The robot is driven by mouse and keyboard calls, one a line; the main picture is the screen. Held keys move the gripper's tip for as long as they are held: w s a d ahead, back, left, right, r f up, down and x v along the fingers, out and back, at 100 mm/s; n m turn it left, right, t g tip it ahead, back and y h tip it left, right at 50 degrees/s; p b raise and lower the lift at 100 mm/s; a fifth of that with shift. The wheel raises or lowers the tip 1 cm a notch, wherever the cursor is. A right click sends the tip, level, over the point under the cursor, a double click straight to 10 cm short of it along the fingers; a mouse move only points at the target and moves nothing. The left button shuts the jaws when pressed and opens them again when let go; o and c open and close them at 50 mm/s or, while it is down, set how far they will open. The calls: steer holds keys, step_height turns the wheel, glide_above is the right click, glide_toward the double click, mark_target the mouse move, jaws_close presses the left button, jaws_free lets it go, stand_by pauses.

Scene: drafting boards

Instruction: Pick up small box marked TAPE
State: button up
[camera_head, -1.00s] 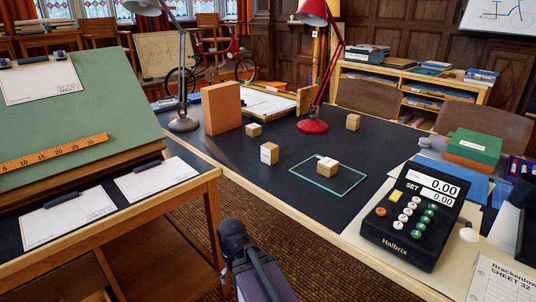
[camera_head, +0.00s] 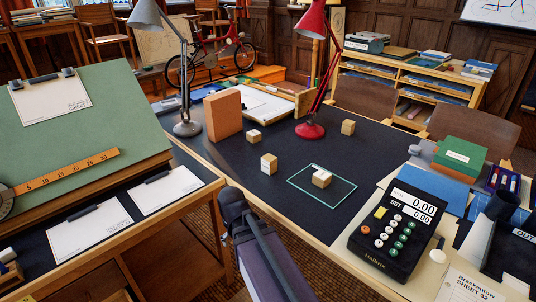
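Several small wooden boxes with pale labels are on the dark table top (camera_head: 335,150). One box (camera_head: 268,164) stands near the front edge, left of a glass plate. A third box (camera_head: 254,137) stands beside the orange block, and one more (camera_head: 348,127) is right of the red lamp. The labels are too small to read, so I cannot tell which is marked TAPE. My arm shows at the bottom middle, in front of the table. I cannot make out its gripper fingers.
An orange block (camera_head: 223,115), a grey lamp (camera_head: 186,128) and a red lamp (camera_head: 310,130) stand at the back. A black keypad device (camera_head: 396,226) is at the front right. A green drafting board (camera_head: 95,115) is at left.

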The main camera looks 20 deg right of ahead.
steer(key=w+d+r+m+h+p, duration=0.2)
steer(key=w+r+p, duration=0.2)
steer(key=r, duration=0.2)
steer(key=m+t+h, duration=0.4)
steer(key=m+h, duration=0.6)
glide_toward(269, 164)
step_height(269, 164, up, 3)
steer(key=a, duration=0.3)
steer(key=shift+w+r+m, duration=0.3)
steer(key=shift+w+m, duration=0.1)
steer(key=shift+d+f, duration=0.15)
steer(key=b+x, duration=0.3)
steer(key=x, duration=0.4)
steer(key=shift+w+f, duration=0.15)
steer(key=shift+w+d+f, duration=0.15)
steer(key=shift+d, duration=0.45)
